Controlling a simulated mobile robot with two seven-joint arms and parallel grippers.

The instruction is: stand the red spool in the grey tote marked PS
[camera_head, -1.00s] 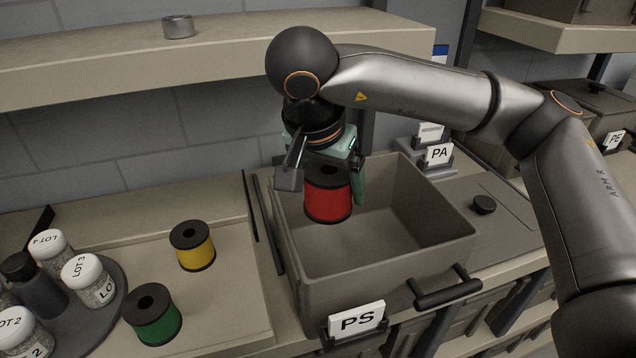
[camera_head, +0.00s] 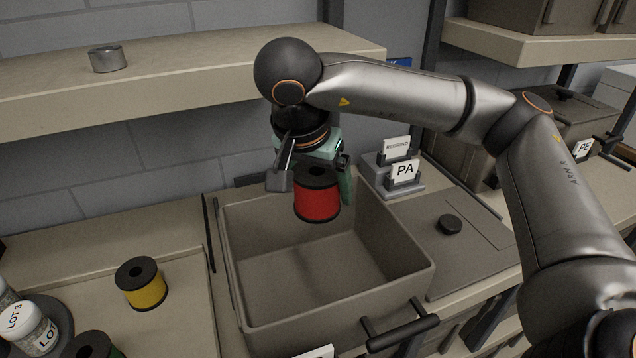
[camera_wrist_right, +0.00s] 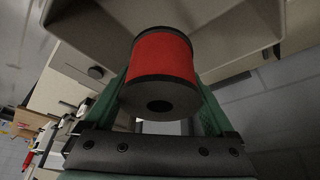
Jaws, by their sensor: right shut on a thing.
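The red spool (camera_head: 317,202) has black flanges and hangs upright in my right gripper (camera_head: 318,188). Its green fingers are shut on the spool's sides; the spool also shows between them in the wrist view (camera_wrist_right: 162,58). The spool appears over the back part of the open grey tote (camera_head: 238,290), near its back wall. How far its lower end is from the rim or floor is hard to tell. The tote's visible floor is bare. Its label (camera_head: 318,352) is mostly cut off at the bottom edge. My left gripper is not in view.
A yellow spool (camera_head: 141,284) and a partly cut-off green spool (camera_head: 92,346) stand left of the tote, near lot jars (camera_head: 28,326). A shelf (camera_head: 180,75) with a tin (camera_head: 107,59) is above left.

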